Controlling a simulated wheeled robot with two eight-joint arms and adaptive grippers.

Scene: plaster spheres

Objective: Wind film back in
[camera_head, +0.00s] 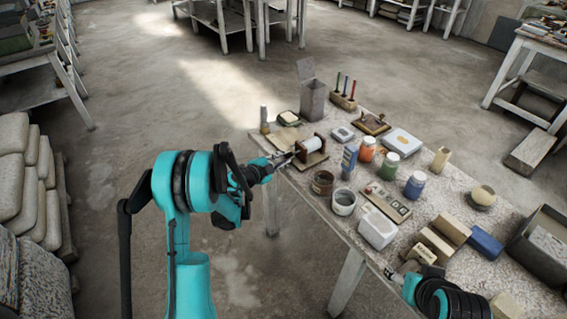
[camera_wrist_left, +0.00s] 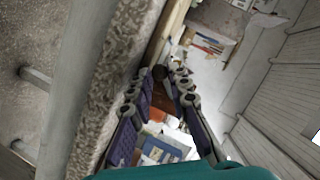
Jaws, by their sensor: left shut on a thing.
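A roll of white film (camera_head: 312,145) sits in a small wooden stand (camera_head: 310,160) near the far left edge of the work table. My left gripper (camera_head: 288,159) reaches in from the left, at the table's left edge, right beside the stand. In the left wrist view my left gripper (camera_wrist_left: 163,88) has its purple-padded fingers closed at the tips around a small dark brown knob (camera_wrist_left: 159,72). How the knob joins the stand is hidden. My right arm shows at the bottom right; its gripper (camera_head: 400,270) is small and partly hidden, so its jaws cannot be judged.
The table (camera_head: 330,222) is crowded. Around the stand are a grey bin (camera_head: 312,100), a blue box (camera_head: 349,160), a brown jar (camera_head: 323,183), a white cup (camera_head: 344,202) and several paint jars. Open floor lies left of the table.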

